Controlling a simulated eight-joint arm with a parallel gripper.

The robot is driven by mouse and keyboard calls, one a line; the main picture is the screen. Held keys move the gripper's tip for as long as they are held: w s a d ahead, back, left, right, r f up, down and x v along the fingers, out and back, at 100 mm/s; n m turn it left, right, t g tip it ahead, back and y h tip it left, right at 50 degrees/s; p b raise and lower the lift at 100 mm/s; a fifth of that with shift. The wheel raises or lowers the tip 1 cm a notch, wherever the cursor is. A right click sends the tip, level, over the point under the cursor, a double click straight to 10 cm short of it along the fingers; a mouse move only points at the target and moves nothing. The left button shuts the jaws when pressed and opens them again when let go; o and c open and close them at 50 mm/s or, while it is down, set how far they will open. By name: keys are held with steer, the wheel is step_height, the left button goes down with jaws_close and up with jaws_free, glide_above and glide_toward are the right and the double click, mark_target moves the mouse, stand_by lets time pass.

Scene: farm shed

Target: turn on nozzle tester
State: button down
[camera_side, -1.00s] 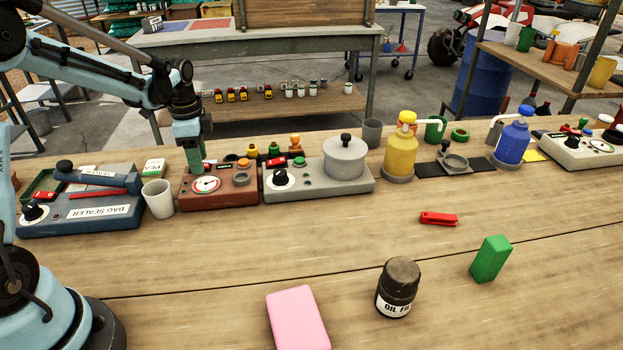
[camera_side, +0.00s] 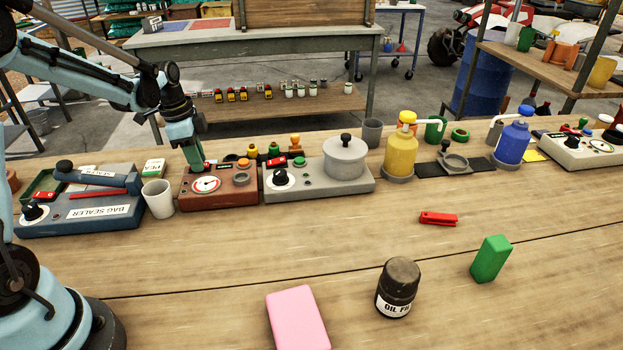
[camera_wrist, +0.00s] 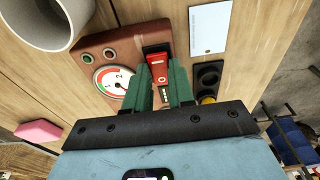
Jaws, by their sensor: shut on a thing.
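The nozzle tester appears to be the reddish-brown box (camera_side: 222,203) with a round dial, left of centre in the side view. In the wrist view its brown top (camera_wrist: 123,43) carries the dial (camera_wrist: 112,80), two small round lamps or buttons and a red switch (camera_wrist: 158,66) on a black base. My gripper (camera_side: 197,166) points down onto the box's back left part. In the wrist view its green fingers (camera_wrist: 161,80) stand on either side of the red switch, shut on it. The fingers hide the lower part of the switch, and its exact contact is unclear.
A white cup (camera_side: 158,199) and the blue bag sealer (camera_side: 85,213) stand close on the left. A grey device with a pot (camera_side: 318,188) stands close on the right. Small coloured knobbed items stand behind. The bench front holds a pink block (camera_side: 297,318) and a black jar (camera_side: 397,287).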

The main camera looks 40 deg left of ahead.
steer(key=c, duration=1)
jaws_free()
steer(key=shift+o, duration=0.2)
step_height(320, 180, up, 12)
steer(key=s+a, duration=0.1)
steer(key=shift+s+a, duration=0.1)
